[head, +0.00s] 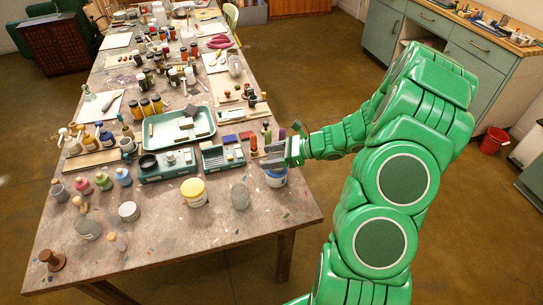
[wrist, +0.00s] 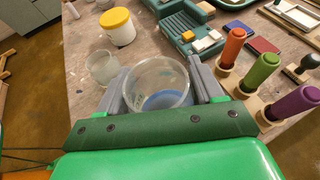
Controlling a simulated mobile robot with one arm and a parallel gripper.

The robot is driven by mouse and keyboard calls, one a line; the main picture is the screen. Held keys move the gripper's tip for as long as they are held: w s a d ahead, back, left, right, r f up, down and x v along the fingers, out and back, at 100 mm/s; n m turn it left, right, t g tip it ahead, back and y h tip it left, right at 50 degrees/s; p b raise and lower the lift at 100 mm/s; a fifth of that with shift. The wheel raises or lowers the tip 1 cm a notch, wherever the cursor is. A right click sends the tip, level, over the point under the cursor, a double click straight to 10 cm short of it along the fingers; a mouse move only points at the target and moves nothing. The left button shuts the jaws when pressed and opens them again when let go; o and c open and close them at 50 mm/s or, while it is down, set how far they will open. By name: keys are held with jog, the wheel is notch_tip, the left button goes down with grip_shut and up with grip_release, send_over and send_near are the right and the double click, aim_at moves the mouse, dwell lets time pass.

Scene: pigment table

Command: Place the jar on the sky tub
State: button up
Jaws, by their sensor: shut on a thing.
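My gripper (head: 275,155) is shut on a clear jar (wrist: 152,77). The jar's round open mouth shows between the two grey fingers in the wrist view. In the head view the fingers hide most of the jar. The sky tub (head: 277,180), a white tub with a blue top, stands near the table's right edge, right under my gripper. Its blue also shows through the jar's bottom in the wrist view (wrist: 166,101). I cannot tell whether the jar touches the tub's top.
A yellow-lidded tub (head: 194,193) and another clear jar (head: 240,196) stand to the left. Orange (wrist: 232,46), green (wrist: 261,75) and purple (wrist: 294,105) handled tools stand close beside my gripper. A teal rack (head: 222,156) lies behind. The front right table corner is bare.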

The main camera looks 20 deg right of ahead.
jog(key=o, duration=1.1)
jog(key=shift+f, duration=0.15)
